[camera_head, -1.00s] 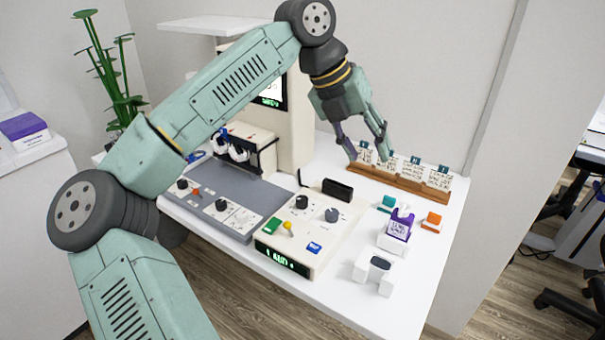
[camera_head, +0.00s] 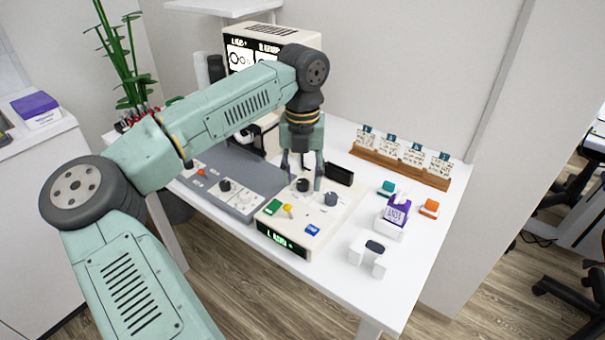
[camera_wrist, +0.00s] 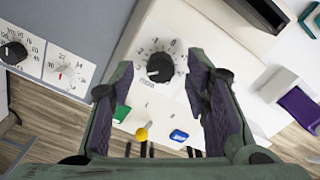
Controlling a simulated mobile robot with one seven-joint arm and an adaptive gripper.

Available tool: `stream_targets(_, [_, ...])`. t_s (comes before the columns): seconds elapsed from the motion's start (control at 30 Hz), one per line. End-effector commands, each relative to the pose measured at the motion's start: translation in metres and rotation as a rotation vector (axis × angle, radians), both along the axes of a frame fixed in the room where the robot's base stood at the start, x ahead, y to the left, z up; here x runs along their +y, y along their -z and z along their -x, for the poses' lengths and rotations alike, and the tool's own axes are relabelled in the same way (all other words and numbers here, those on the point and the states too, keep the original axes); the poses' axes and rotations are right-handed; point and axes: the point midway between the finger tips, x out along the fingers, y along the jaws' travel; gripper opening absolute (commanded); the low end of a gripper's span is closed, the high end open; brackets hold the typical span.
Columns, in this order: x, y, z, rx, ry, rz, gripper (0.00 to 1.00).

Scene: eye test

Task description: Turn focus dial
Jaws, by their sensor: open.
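A black dial (camera_wrist: 159,67) with a ring of number marks and a small label sits on the cream control box (camera_head: 262,222); the label is too blurred to read surely. It also shows in the head view (camera_head: 303,185) as the left of two dials. A second, grey dial (camera_head: 331,198) stands to its right; in the wrist view it is mostly hidden behind a finger. My gripper (camera_head: 302,176) is open and points down over the box. In the wrist view its fingers (camera_wrist: 160,80) lie either side of the black dial, with no clear contact.
The box also carries a green button (camera_head: 273,207), a yellow ball knob (camera_head: 287,208), a blue button (camera_head: 312,230) and a black block (camera_head: 339,174). A grey panel (camera_head: 250,170) with knobs lies left. A purple-and-white item (camera_head: 396,211) and a wooden card rack (camera_head: 400,168) stand right.

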Motion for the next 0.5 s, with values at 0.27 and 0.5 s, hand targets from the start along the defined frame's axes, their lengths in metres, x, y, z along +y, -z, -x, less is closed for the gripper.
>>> stream_targets(0.27, [0.0001,0.0088,0.0002,0.000,0.000,0.000,0.43])
stream_targets(0.5, [-0.0001,0.0084,0.0001,0.000,0.000,0.000,0.35])
